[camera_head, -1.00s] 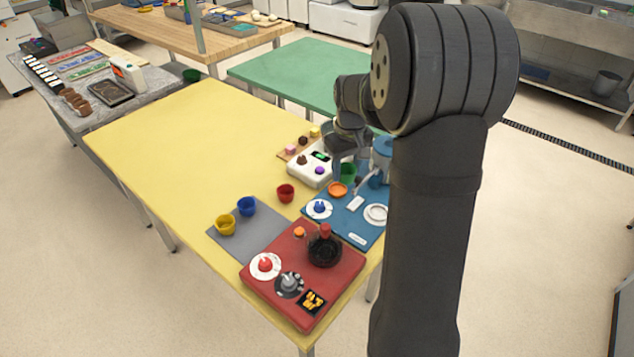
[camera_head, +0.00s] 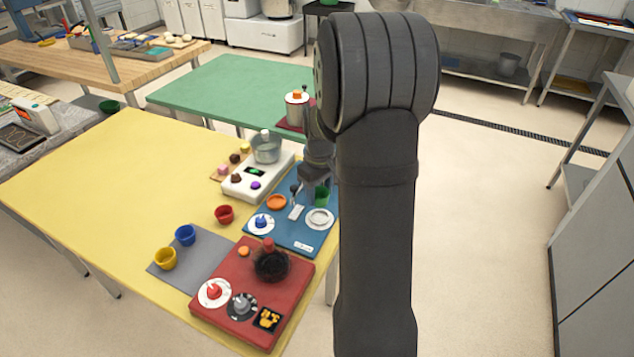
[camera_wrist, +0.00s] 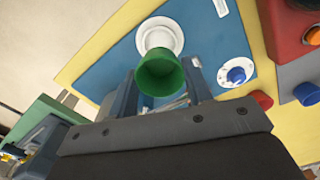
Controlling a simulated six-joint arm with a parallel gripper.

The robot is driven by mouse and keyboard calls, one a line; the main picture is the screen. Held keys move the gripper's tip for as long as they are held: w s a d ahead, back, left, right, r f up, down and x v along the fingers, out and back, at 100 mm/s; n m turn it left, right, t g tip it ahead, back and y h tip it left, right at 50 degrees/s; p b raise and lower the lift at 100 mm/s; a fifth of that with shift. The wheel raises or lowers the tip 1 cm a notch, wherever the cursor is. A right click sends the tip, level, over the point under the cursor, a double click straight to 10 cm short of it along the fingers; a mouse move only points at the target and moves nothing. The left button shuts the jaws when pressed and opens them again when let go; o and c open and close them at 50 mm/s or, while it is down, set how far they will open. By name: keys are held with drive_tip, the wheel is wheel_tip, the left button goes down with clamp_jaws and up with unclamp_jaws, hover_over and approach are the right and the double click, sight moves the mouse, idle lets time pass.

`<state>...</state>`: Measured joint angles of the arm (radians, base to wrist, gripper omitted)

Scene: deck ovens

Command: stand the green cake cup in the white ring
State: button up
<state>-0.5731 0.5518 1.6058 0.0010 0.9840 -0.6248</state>
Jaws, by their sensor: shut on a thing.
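The green cake cup (camera_head: 321,196) is held between the two fingers of my gripper (camera_wrist: 162,84), which is shut on it. In the wrist view the cup (camera_wrist: 160,73) shows its open mouth toward the camera. The white ring (camera_head: 320,219) lies on the right part of the blue mat (camera_head: 285,238). In the wrist view the ring (camera_wrist: 160,26) is just beyond the cup, and the cup overlaps its near edge. The cup appears to be above the mat beside the ring; the exact gap is unclear. My arm hides part of the gripper in the head view.
A white scale (camera_head: 242,184) stands behind. A red cup (camera_head: 224,214) is left of the mat. A red board (camera_head: 228,321) is in front. The yellow table's left is clear.

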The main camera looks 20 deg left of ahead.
sight(320, 202)
drive_tip(key=shift+f, duration=2.65)
drive_tip(key=shift+f, duration=0.6)
drive_tip(key=o, duration=0.7)
drive_tip(key=shift+r, duration=0.15)
drive_tip(key=shift+r, duration=5.4)
drive_tip(key=shift+f, duration=0.1)
drive_tip(key=shift+f, duration=4.35)
